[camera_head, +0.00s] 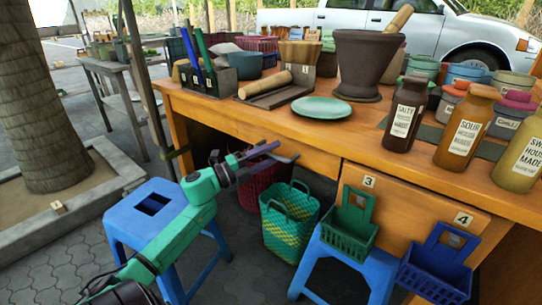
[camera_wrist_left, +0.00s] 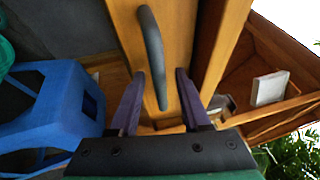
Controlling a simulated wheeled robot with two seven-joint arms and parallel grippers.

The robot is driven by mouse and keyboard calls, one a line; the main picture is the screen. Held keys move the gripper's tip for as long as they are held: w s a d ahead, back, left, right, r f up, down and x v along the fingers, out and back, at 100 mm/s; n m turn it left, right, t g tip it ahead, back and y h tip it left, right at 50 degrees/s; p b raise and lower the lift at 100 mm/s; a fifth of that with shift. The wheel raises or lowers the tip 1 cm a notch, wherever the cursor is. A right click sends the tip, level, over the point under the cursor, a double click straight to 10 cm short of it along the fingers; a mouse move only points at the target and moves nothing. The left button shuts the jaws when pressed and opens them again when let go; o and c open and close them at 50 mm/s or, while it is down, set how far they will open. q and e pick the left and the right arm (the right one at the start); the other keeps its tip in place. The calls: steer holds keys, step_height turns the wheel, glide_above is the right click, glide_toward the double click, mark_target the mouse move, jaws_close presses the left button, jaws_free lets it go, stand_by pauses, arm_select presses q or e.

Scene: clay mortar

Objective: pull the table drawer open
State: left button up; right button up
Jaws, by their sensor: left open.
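The wooden table (camera_head: 240,113) has a drawer front (camera_head: 312,161) under its top, partly hidden by my left gripper. In the head view no clear gap shows around this front. A dark grey curved handle (camera_wrist_left: 152,50) stands out from the drawer front (camera_wrist_left: 178,40) in the left wrist view. My left gripper (camera_head: 277,152) is at the handle, with its purple fingers apart. In the left wrist view the lower part of the handle lies between the open fingers (camera_wrist_left: 160,78); I cannot tell whether they touch it. My right gripper is not in view.
Blue stools (camera_head: 158,208) stand below the table, with a green woven basket (camera_head: 289,222) between them. Green (camera_head: 349,222) and blue (camera_head: 437,265) baskets hang at the front right. A mortar (camera_head: 365,62), a plate (camera_head: 321,107) and brown bottles (camera_head: 404,115) stand on top.

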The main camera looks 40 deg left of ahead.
arm_select(q)
jaws_close()
stand_by(1.4)
